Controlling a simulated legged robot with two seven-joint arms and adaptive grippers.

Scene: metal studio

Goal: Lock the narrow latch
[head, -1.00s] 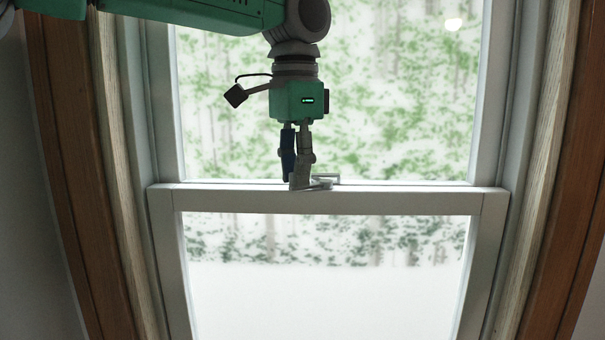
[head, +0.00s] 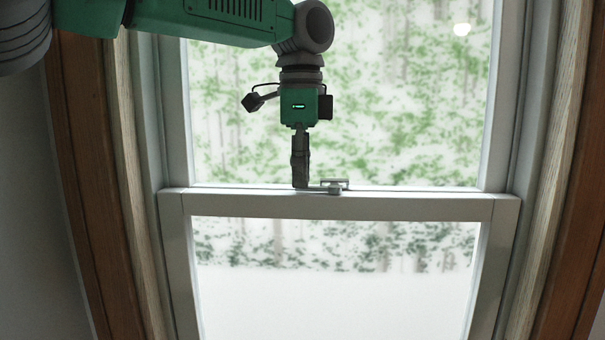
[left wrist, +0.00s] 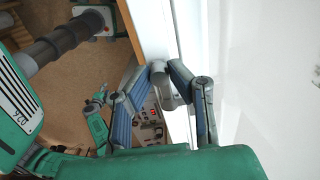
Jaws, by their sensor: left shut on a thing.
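The narrow latch (head: 334,188) is a small grey metal piece on top of the window's meeting rail, near its middle. Its thin arm runs left along the rail to my left gripper (head: 300,185), which points straight down there. The gripper is seen edge-on, so its fingers overlap. In the left wrist view, the two blue-grey fingers (left wrist: 161,66) close in from both sides on a small grey rounded part of the latch. My left gripper is shut on the latch; the exact contact is partly hidden by the fingers. My right gripper does not show clearly.
The white meeting rail (head: 420,205) runs across the window, with glass above and below. White side jambs and a brown wooden frame (head: 85,180) border it. The rail to the right of the latch is clear. A tan floor (left wrist: 50,80) shows in the left wrist view.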

